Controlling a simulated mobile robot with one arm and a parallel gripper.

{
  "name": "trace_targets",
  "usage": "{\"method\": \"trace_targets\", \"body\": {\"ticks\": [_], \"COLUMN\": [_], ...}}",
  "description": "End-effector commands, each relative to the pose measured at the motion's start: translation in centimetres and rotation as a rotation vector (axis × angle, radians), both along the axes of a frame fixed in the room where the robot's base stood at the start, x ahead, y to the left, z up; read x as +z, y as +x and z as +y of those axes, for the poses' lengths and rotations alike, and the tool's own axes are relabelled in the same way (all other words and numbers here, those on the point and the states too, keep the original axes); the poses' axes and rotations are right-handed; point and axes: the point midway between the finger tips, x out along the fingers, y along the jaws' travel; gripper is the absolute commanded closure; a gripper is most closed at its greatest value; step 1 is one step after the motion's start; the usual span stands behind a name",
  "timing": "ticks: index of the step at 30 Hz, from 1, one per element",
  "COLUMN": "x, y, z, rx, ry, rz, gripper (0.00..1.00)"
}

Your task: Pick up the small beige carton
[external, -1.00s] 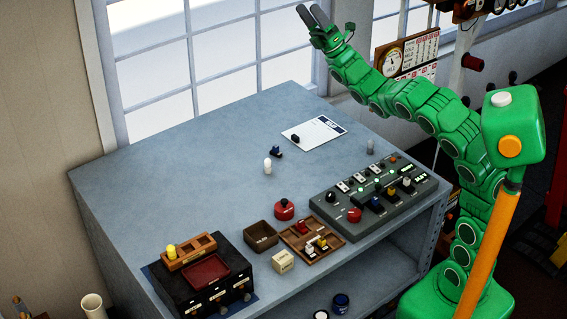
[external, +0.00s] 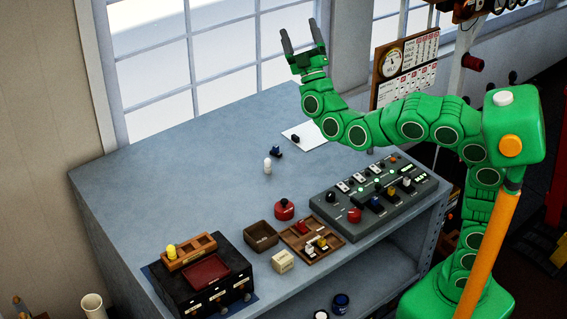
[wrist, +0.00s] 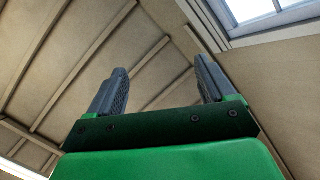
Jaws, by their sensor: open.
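The small beige carton (external: 283,261) sits on the bench top near its front edge in the external view. It stands between the black drawer box and the wooden divided tray. My gripper (external: 300,34) is open and empty, raised high above the back of the bench in front of the window, far from the carton. Its two grey fingers point up. In the wrist view my gripper (wrist: 160,80) shows its fingers apart with nothing between them, facing the ceiling. The carton is not in the wrist view.
A brown open box (external: 261,236), a wooden divided tray (external: 296,240) and a black drawer box (external: 180,296) surround the carton. A red button (external: 284,208) and a grey control panel (external: 352,222) stand to the right.

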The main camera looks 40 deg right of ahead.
Motion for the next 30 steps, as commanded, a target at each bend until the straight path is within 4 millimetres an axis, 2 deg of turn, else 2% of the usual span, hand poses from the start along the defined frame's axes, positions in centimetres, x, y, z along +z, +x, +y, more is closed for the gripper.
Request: {"method": "trace_targets", "body": {"ticks": [8,17,23,30], "x": [-4.7,-11.0,-15.9,-22.1], "y": [-1.1,-3.3,-5.7,-9.8], "z": [3.5,7.8,11.0,14.9], "rx": [0.132,0.254,0.322,0.386], "ry": [0.210,0.421,0.549,0.687], "rz": [0.148,0.328,0.466,0.642], "gripper": [0.17,0.17,0.17,0.17]}}
